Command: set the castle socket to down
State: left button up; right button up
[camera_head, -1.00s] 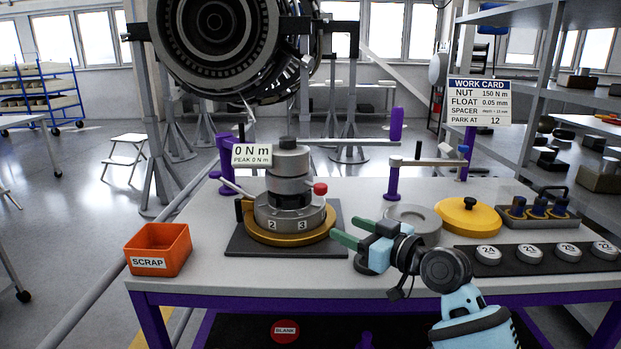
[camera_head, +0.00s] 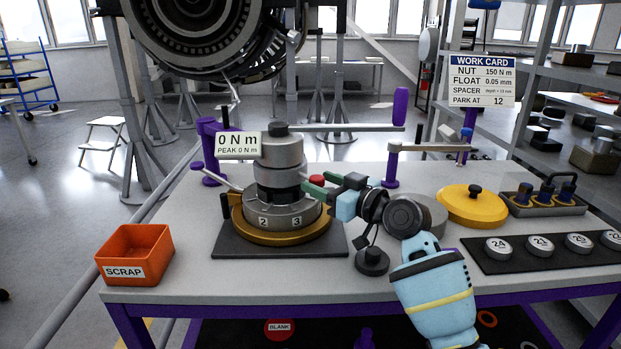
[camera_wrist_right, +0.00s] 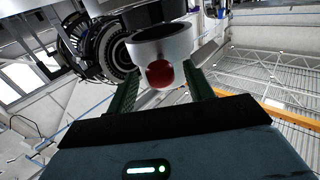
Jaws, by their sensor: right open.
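The castle socket appears to be the grey cylinder (camera_head: 280,177) in the stack on the bench, with a red knob (camera_head: 317,180) on its right side. A dark section shows below it, above a grey ring (camera_head: 270,216) numbered 2 and 3. My right gripper (camera_head: 322,186) is open with its green fingertips at the red knob. In the right wrist view, the red knob (camera_wrist_right: 160,74) lies between the two fingers (camera_wrist_right: 162,88), with the grey cylinder (camera_wrist_right: 163,44) behind it. Whether a finger touches the knob cannot be told. My left gripper is not in view.
A display (camera_head: 238,145) reads 0 N m beside a long bar (camera_head: 345,127) above the bench. An orange scrap bin (camera_head: 135,254) stands at left. A yellow lidded disc (camera_head: 471,205) and numbered pucks (camera_head: 540,245) lie at right.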

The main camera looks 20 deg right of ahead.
aim_at(311, 179)
jog(key=x, duration=0.3)
jog(key=shift+w+a, duration=0.2)
jog(key=shift+w, duration=0.1)
grip_shut()
